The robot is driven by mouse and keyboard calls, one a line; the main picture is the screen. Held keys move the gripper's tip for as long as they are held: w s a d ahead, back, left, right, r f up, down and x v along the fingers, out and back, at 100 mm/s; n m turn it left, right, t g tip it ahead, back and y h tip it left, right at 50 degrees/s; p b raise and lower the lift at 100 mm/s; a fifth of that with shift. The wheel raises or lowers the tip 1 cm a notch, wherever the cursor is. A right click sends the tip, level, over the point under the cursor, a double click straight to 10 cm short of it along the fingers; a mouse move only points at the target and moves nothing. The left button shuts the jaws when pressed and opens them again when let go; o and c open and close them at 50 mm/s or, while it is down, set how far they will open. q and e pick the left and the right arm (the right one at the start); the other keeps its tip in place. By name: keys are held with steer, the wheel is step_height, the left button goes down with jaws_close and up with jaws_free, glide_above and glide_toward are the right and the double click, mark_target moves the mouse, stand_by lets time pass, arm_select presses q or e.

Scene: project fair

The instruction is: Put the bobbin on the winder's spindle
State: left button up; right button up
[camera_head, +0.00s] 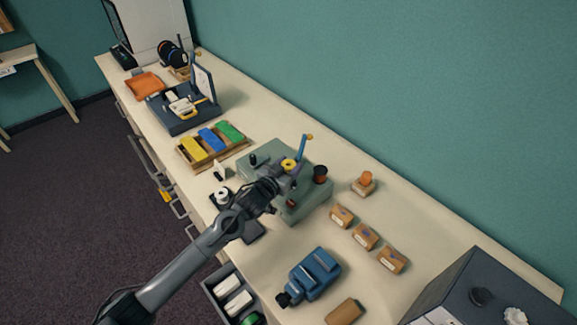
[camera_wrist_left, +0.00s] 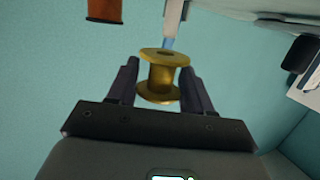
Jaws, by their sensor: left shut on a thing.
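My left gripper (camera_head: 287,172) is shut on a yellow, brass-coloured bobbin (camera_head: 289,164). In the left wrist view the bobbin (camera_wrist_left: 160,76) stands between the two fingers, with both flanges showing. In the head view the gripper is over the grey-green winder (camera_head: 312,190), and my arm hides part of it. A blue lever with an orange knob (camera_head: 302,146) rises behind the bobbin. In the left wrist view a pale and blue rod (camera_wrist_left: 171,25) shows just beyond the bobbin. I cannot tell whether they touch, nor make out the spindle clearly.
A dark red spool (camera_head: 320,174) stands at the winder's right. Several small wooden blocks (camera_head: 364,237) and a blue device (camera_head: 314,274) are on the bench nearer me. A wooden tray (camera_head: 244,153) with coloured blocks is farther left.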

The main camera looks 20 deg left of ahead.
arm_select(q)
steer(key=shift+f, duration=0.5)
arm_select(e)
steer(key=shift+f, duration=0.25)
arm_select(q)
steer(key=shift+f+b, duration=0.25)
steer(key=shift+b, duration=0.1)
arm_select(e)
steer(key=shift+a+f, duration=0.1)
arm_select(q)
steer(key=shift+f, duration=0.4)
arm_select(e)
steer(key=shift+f, duration=0.25)
arm_select(q)
steer(key=shift+f+b, duration=0.6)
steer(key=shift+f, duration=0.15)
arm_select(e)
steer(key=shift+f, duration=0.35)
arm_select(q)
steer(key=shift+f, duration=0.1)
steer(key=shift+f, duration=0.4)
arm_select(e)
steer(key=shift+f, duration=0.1)
arm_select(q)
steer(key=o, duration=1.1)
